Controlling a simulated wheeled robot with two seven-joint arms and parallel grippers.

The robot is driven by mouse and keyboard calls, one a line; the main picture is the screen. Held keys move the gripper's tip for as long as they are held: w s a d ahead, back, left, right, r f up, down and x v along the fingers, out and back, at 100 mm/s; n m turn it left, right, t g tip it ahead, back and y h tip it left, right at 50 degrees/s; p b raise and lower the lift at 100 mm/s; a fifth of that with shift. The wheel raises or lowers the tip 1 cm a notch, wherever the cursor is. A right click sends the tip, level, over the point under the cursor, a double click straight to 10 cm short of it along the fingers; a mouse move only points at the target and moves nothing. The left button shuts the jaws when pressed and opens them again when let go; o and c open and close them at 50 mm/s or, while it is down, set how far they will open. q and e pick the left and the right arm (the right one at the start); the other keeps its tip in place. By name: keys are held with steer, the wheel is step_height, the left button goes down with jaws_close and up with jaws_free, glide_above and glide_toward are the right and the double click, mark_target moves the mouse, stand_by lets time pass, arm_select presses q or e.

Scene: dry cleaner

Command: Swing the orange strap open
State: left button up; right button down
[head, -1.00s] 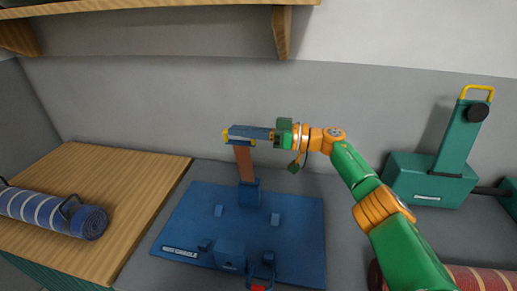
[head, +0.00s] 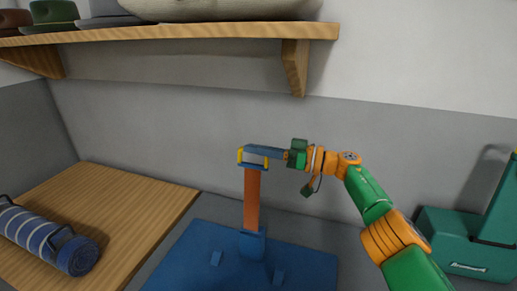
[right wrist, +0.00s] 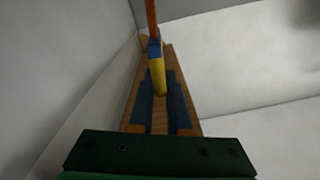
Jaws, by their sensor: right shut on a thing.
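The orange strap (head: 252,200) stands about upright from a blue hinge block (head: 252,244) on a blue base (head: 215,250) in the head view. A yellow piece (head: 241,155) is at its upper end. My right gripper (head: 255,155) is at that upper end, its blue fingers shut on the yellow piece. In the right wrist view the yellow piece (right wrist: 157,76) lies between the two fingers, with the orange strap (right wrist: 151,20) beyond it. The lower edge of the base is cut off. My left gripper is not in view.
A wooden shelf (head: 160,35) with hats is above on the wall. A rolled blue striped bundle (head: 45,238) lies on a wooden surface (head: 125,205) at left. A teal machine (head: 465,240) stands at right. The air around the strap is clear.

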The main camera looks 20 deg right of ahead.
steer(key=shift+s+f, duration=0.1)
steer(key=shift+f, duration=0.25)
steer(key=c, duration=1.3)
jaws_free()
steer(key=o, duration=0.4)
steer(key=shift+w+f, duration=0.1)
steer(key=shift+w, duration=0.35)
steer(key=v, duration=0.7)
steer(key=shift+d, duration=0.1)
